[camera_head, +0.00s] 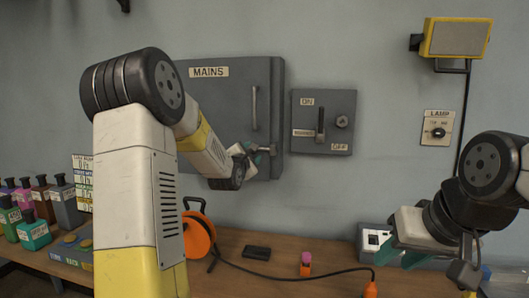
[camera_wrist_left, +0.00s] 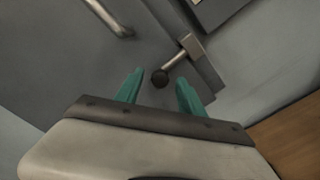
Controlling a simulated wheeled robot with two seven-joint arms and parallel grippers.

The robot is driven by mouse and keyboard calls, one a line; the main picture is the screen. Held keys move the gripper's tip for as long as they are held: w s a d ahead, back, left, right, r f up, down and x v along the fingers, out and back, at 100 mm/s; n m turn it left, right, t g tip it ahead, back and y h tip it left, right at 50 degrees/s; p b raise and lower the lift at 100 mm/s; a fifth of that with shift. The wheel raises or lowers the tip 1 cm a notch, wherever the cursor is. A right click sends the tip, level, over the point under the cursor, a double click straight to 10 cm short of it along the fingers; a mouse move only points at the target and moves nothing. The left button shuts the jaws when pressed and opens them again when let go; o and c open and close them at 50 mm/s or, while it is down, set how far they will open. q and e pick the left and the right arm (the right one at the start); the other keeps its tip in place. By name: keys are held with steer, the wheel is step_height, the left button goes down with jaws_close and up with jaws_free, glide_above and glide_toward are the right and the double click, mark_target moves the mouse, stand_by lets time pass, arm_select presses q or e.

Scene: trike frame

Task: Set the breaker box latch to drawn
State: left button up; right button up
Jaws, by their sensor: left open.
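The grey breaker box marked MAINS (camera_head: 222,95) hangs on the wall with its door closed. Its latch shows in the left wrist view as a metal arm (camera_wrist_left: 183,54) with a round black knob (camera_wrist_left: 160,78) at the door's lower right edge. My left gripper (camera_wrist_left: 160,92) is open, with one teal finger on each side of the knob in that view. I cannot tell whether the fingers touch it. In the head view my left gripper (camera_head: 262,149) covers most of the latch. My right gripper (camera_head: 400,257) is open and empty above the bench at the right.
A grey ON/OFF switch box (camera_head: 343,107) is just right of the breaker box. A lamp switch (camera_head: 437,133) is further right. An orange cable reel (camera_head: 199,236), a black block (camera_head: 257,253) and an orange pink-topped item (camera_head: 306,264) are on the bench. Bottles (camera_head: 40,197) stand left.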

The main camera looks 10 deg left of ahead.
arm_select(q)
steer(key=shift+w+d, duration=0.1)
steer(key=shift+w, duration=1.15)
jaws_close()
stand_by(0.5)
